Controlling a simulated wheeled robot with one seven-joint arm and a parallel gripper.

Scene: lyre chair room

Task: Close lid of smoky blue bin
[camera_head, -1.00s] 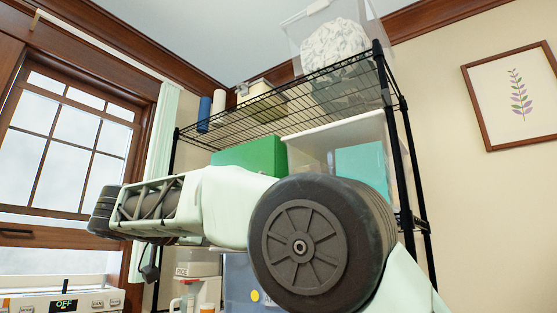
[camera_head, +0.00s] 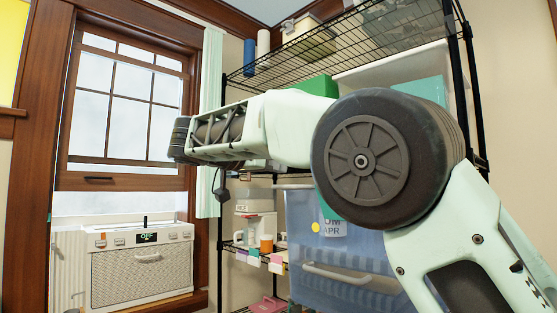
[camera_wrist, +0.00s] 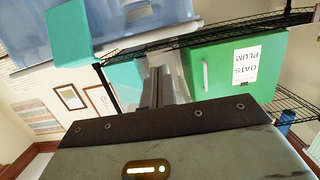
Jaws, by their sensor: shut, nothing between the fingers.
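A translucent smoky blue bin (camera_head: 345,278) stands in the lower middle of the head view, with a pale handle and a partly hidden label. My arm crosses in front of its top, and I cannot make out its lid there. What looks like a blue bin (camera_wrist: 150,14) shows at the top of the wrist view, beside a teal panel. I cannot tell whether that panel is its lid. My gripper (camera_wrist: 156,76) is shut and empty in the wrist view, near a green bin (camera_wrist: 205,78) labelled OATS PLUM. Contact cannot be judged.
A white appliance (camera_head: 140,262) reading OFF stands below the window at left. Small containers (camera_head: 258,222) sit on a lower shelf left of the blue bin.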

